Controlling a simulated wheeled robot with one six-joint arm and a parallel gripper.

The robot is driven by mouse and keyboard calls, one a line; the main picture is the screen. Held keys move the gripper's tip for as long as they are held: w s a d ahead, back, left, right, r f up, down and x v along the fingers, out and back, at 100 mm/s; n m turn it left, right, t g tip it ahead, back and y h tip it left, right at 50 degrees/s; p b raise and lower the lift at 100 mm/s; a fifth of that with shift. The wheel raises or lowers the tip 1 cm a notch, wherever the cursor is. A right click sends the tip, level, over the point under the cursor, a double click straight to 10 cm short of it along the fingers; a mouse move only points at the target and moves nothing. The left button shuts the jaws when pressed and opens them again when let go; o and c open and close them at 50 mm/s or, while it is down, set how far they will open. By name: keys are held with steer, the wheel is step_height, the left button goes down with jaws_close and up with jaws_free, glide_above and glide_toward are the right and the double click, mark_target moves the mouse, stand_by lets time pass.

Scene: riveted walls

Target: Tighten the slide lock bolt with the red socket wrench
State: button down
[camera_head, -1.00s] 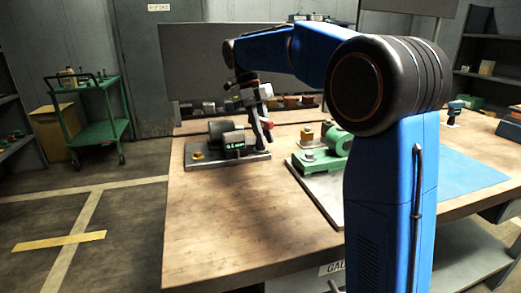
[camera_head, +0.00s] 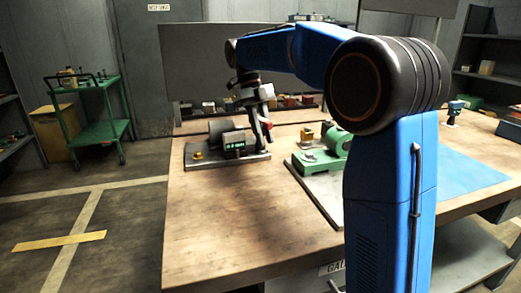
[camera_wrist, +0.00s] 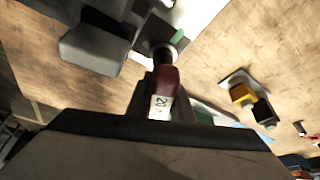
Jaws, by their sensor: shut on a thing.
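My gripper (camera_head: 264,118) is shut on the red socket wrench (camera_head: 268,127) over the right part of a grey plate. In the wrist view the wrench's dark red handle (camera_wrist: 165,83) has a white label reading "20". Its dark socket end points down toward the grey plate (camera_wrist: 190,18). The slide lock bolt cannot be made out; the socket or gripper hides that spot. I cannot tell whether the socket is seated on it. In the head view a dark rounded unit (camera_head: 224,130) and a small box with a green readout (camera_head: 236,147) stand on the plate, left of the wrench.
The wooden bench (camera_head: 235,215) is bare in front. A green cart (camera_head: 98,115) stands at far left.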

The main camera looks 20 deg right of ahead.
mark_target(265, 119)
steer(key=shift+r, duration=1.6)
steer(key=shift+r, duration=1.9)
steer(key=n, duration=0.1)
steer(key=n+h, duration=0.1)
steer(key=n, duration=0.1)
steer(key=n+t, duration=0.1)
steer(key=n, duration=0.1)
steer(key=shift+w+d+h, duration=0.15)
steer(key=shift+d+h, duration=0.1)
steer(key=shift+h, duration=0.05)
steer(key=shift+w+n, duration=0.1)
steer(key=shift+n, duration=0.4)
steer(key=shift+t, duration=0.3)
steer(key=n+t, duration=0.1)
steer(key=n, duration=0.2)
steer(key=shift+w+d+h, duration=0.1)
steer(key=shift+w+h, duration=0.05)
steer(key=shift+h, duration=0.25)
steer(key=shift+w+d+n+t, duration=0.15)
steer(key=shift+n+t, duration=0.35)
steer(key=shift+n, duration=1)
